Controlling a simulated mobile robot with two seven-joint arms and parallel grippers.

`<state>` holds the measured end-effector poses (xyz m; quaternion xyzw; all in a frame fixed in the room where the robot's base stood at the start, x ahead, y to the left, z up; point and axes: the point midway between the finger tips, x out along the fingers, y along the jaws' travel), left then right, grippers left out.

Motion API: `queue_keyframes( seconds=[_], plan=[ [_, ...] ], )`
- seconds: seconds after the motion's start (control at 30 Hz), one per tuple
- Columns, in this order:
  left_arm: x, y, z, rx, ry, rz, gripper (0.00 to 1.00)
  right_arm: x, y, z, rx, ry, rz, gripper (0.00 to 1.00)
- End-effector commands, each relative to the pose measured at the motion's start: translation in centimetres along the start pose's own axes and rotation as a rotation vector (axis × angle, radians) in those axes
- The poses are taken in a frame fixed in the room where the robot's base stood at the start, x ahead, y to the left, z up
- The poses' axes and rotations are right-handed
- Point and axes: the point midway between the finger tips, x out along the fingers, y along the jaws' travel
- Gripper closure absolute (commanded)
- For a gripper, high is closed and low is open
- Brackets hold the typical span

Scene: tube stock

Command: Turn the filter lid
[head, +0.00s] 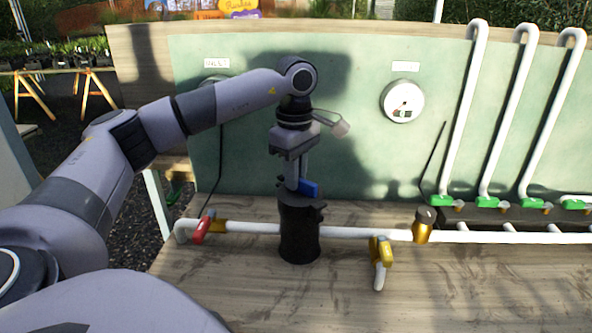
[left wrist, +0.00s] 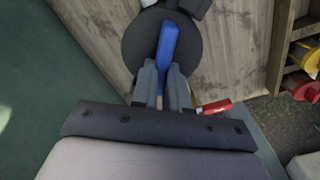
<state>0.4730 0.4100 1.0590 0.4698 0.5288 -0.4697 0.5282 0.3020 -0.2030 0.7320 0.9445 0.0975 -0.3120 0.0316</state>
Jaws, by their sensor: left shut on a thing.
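The black filter (head: 299,236) stands upright on the wooden table, in the white pipe line. Its round dark lid (head: 302,204) sits on top, and the lid also shows in the left wrist view (left wrist: 138,42). A blue handle bar (head: 308,188) on the lid shows too in the left wrist view (left wrist: 166,50). My left gripper (head: 297,181) points down from above the lid. Its fingers (left wrist: 165,84) are shut on the blue handle, one on each side. The fingers hide part of the handle. My right gripper is not in view.
A red-handled valve (head: 202,229) is left of the filter and a yellow-handled valve (head: 381,250) right of it. A brass fitting (head: 423,225) sits further right. A round gauge (head: 402,101) is on the green back panel (head: 350,145). The front right tabletop is clear.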

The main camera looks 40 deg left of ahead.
Motion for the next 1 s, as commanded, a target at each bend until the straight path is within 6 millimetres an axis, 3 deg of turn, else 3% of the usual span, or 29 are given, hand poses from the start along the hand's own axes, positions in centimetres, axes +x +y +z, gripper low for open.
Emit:
queue_keyframes(
  seconds=[0.2, 0.57, 0.8, 1.0],
  plan=[
    [-0.10, -0.21, -0.01, -0.168, -0.001, 0.001, 1.00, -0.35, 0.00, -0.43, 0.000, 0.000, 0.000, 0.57],
    [-0.10, -0.25, -0.01, -0.204, -0.001, 0.001, 1.00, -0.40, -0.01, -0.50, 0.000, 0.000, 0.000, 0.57],
    [-0.14, -0.52, 0.08, -0.412, -0.001, 0.000, 1.00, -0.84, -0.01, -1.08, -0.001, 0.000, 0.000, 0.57],
    [-0.05, -0.57, 0.09, -0.480, -0.001, 0.001, 1.00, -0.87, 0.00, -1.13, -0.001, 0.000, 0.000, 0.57]
  ],
)
